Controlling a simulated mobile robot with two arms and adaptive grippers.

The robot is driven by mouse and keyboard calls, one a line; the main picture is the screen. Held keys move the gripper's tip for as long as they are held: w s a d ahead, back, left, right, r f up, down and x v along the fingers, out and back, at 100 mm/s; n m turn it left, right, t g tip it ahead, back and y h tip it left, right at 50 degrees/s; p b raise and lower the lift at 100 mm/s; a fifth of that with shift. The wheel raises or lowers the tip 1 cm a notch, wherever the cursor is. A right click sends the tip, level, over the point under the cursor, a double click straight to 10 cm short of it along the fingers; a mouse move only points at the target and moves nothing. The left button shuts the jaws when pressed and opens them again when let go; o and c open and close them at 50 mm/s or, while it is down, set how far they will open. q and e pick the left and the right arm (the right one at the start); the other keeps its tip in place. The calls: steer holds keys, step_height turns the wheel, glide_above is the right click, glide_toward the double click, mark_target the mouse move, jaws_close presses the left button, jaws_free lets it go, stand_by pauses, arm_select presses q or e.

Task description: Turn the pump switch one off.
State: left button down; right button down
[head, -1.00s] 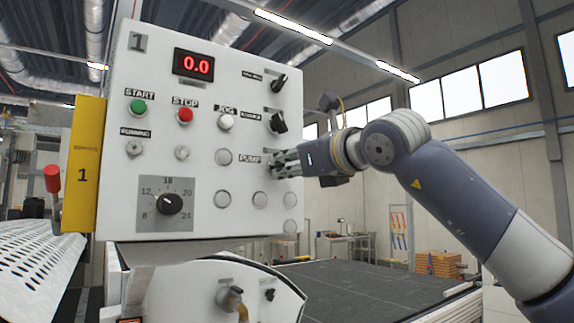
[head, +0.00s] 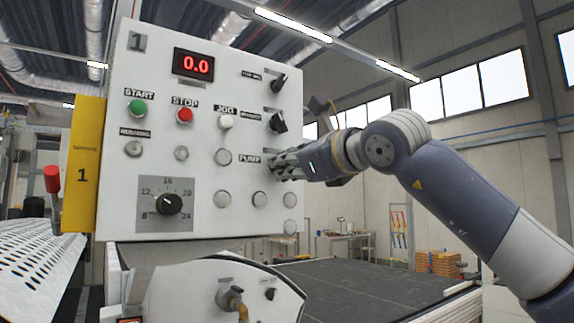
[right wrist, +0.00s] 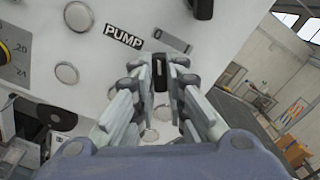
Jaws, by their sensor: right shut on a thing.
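The pump switch, a small black rotary knob, shows in the right wrist view (right wrist: 160,72) between my fingertips. It sits on the white control panel (head: 235,185), beside the "PUMP" label (head: 250,158). A grey plate with a "0" (right wrist: 172,40) is just above the knob. My right gripper (head: 275,165) is at the panel's right side, shut on the knob; its fingertips also show in the right wrist view (right wrist: 160,78). In the head view the fingers hide the knob. The knob's exact angle is hard to tell. My left gripper is not in view.
Two other black switches (head: 278,83) (head: 278,123) sit above. Green start (head: 137,107), red stop (head: 184,115) and white jog (head: 225,122) buttons are to the left, with a dial (head: 168,203) lower down. The display (head: 194,66) reads 0.0. A dark conveyor bed (head: 360,290) lies behind.

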steer(key=c, duration=1.6)
jaws_free()
steer(key=v, duration=1.2)
